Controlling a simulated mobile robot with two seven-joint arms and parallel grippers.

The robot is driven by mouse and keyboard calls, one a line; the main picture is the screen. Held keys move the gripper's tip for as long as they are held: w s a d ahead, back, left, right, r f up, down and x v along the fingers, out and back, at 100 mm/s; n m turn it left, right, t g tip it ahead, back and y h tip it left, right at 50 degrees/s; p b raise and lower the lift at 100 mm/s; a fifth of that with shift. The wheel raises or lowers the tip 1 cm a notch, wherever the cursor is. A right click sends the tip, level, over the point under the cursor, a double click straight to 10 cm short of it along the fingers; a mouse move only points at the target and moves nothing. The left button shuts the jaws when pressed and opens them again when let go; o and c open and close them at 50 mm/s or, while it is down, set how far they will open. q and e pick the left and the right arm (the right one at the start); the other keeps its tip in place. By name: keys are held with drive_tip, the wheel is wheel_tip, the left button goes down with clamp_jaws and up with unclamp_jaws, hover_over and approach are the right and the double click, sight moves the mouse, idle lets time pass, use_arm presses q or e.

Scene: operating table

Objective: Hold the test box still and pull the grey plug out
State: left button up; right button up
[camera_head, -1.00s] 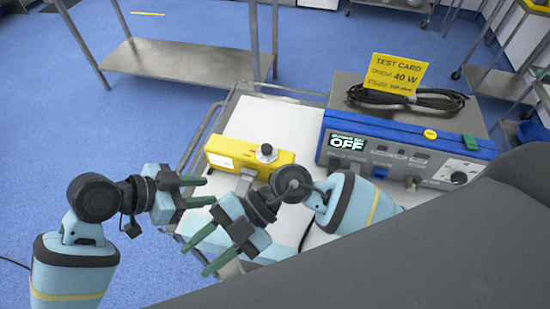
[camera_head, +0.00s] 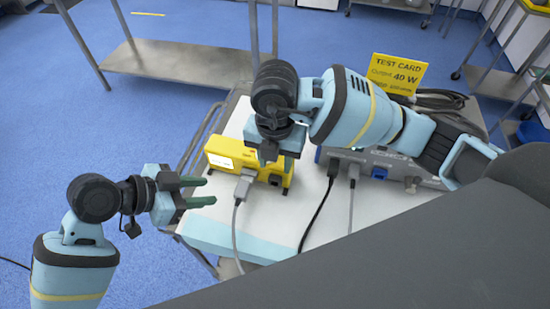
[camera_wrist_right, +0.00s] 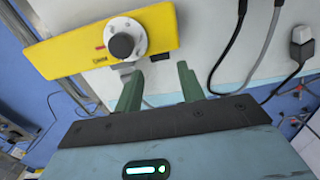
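The yellow test box (camera_head: 222,152) stands on the white top of a cart, its right end partly hidden by my right arm. The grey plug (camera_head: 244,186) sits in its front face, with a grey cord running down. In the right wrist view the box (camera_wrist_right: 75,50) shows a dark knob on a pale dial, and the plug (camera_wrist_right: 126,68) is mostly behind a finger. My right gripper (camera_wrist_right: 160,82) is open and empty above the box's right part. My left gripper (camera_head: 209,191) is open and empty, fingers pointing right, left of the plug and apart from the box.
The blue-fronted unit (camera_head: 395,163) stands right of the box, partly behind my right arm, with a black cord and a grey cord at its front. The white cart top (camera_head: 280,220) is clear in front, apart from cords.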

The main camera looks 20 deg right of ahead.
sight(275, 179)
drive_tip(key=shift+f, duration=3.95)
drive_tip(key=shift+c, duration=0.5)
drive_tip(key=c, duration=0.7)
use_arm(q)
drive_tip(key=o, duration=0.4)
drive_tip(key=shift+d+r, duration=0.1)
drive_tip(key=shift+c, duration=0.2)
use_arm(e)
clamp_jaws()
use_arm(q)
drive_tip(key=d+r+n+g+y, duration=0.2)
drive_tip(key=d+r+n+y, duration=0.4)
drive_tip(key=y, duration=0.4)
drive_tip(key=shift+s+d+n, duration=0.45)
drive_tip(key=shift+d+n, duration=0.05)
drive_tip(key=shift+n, duration=0.7)
